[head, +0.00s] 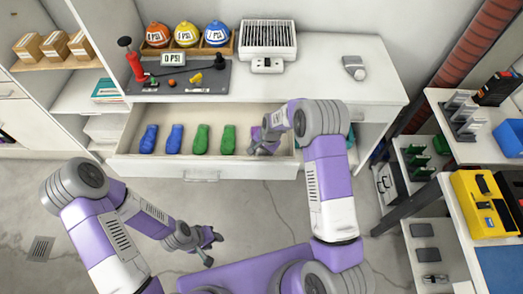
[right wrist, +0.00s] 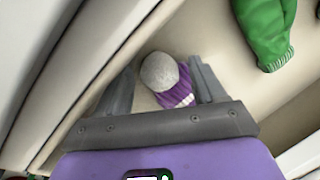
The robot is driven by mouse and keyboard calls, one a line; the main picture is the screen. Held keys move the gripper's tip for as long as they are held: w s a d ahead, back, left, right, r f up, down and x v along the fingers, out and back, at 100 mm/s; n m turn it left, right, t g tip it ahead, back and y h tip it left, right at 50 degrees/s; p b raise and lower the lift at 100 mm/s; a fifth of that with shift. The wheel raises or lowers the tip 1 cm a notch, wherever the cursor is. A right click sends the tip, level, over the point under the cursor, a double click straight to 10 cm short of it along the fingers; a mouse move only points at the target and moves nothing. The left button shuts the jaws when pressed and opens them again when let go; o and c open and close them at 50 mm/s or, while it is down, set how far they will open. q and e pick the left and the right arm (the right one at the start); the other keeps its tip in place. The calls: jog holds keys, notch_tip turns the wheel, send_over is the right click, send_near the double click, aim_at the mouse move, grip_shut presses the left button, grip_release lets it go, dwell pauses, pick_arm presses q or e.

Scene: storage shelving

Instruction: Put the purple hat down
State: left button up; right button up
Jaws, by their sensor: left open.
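The purple hat (right wrist: 176,94), with a grey pompom and a white stripe, is in the open drawer (head: 200,173), at the right end of a row of hats. It lies between the spread fingers of my right gripper (right wrist: 165,75), with a gap beside the left finger. In the head view the right gripper (head: 260,146) reaches down into the drawer and partly hides the hat. My left gripper (head: 214,248) is open and empty, low over the floor in front of the drawer.
Two blue hats (head: 174,138) and two green hats (head: 202,139) lie left of the purple one. A counter (head: 330,85) with pump, balls and scale is above the drawer. A shelf with a yellow case (head: 484,203) stands at right.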

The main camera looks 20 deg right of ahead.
pick_arm(q)
notch_tip(320, 180, up, 4)
jog(key=p, duration=0.3)
jog(key=shift+f+p, duration=0.15)
jog(key=shift+p, duration=0.15)
pick_arm(e)
jog(key=v, duration=1.2)
pick_arm(q)
jog(key=shift+s, duration=0.1)
pick_arm(e)
jog(key=shift+s, duration=0.1)
